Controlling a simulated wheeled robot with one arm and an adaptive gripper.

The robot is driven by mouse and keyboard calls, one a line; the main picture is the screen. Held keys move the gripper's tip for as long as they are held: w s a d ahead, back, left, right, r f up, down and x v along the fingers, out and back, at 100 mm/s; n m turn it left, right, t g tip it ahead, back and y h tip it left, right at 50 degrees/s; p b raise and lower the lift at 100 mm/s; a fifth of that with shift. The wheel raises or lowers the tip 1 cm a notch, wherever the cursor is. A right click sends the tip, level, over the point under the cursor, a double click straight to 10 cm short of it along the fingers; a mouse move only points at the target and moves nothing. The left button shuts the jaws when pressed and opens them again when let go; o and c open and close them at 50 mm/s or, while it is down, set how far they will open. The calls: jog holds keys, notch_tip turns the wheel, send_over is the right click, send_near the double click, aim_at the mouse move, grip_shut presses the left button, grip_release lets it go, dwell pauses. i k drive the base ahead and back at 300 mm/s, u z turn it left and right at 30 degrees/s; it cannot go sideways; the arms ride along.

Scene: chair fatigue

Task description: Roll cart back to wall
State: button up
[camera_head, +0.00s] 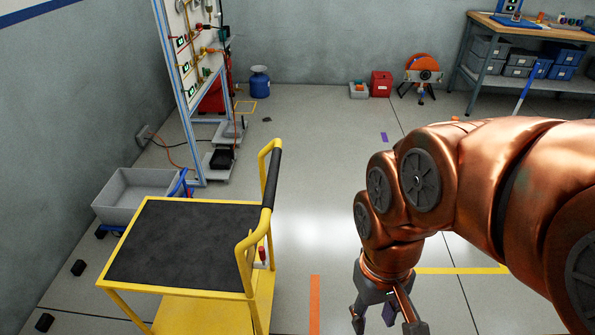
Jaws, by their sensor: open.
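A yellow cart (180,246) with a black top mat stands at the lower left. Its push handle (254,215), yellow with a dark grip, rises on its right side. The grey-blue walls (90,90) run along the left and the back, and the cart stands apart from the back wall. My gripper (390,326) points down at the lower middle, to the right of the cart and clear of the handle. It is open and nothing shows between its fingers. The lower part of the cart and the fingertips run near the bottom edge of the picture.
A grey bin (132,193) stands behind the cart, near the left wall. A tall panel frame (190,80) stands beyond it. A workbench (525,28) with bins is at the back right. Floor to the right of the cart is clear, with an orange stripe (314,305).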

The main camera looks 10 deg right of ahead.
aim_at(200, 254)
jog(key=z, duration=0.05)
jog(key=k, duration=0.8)
jog(key=u, duration=0.9)
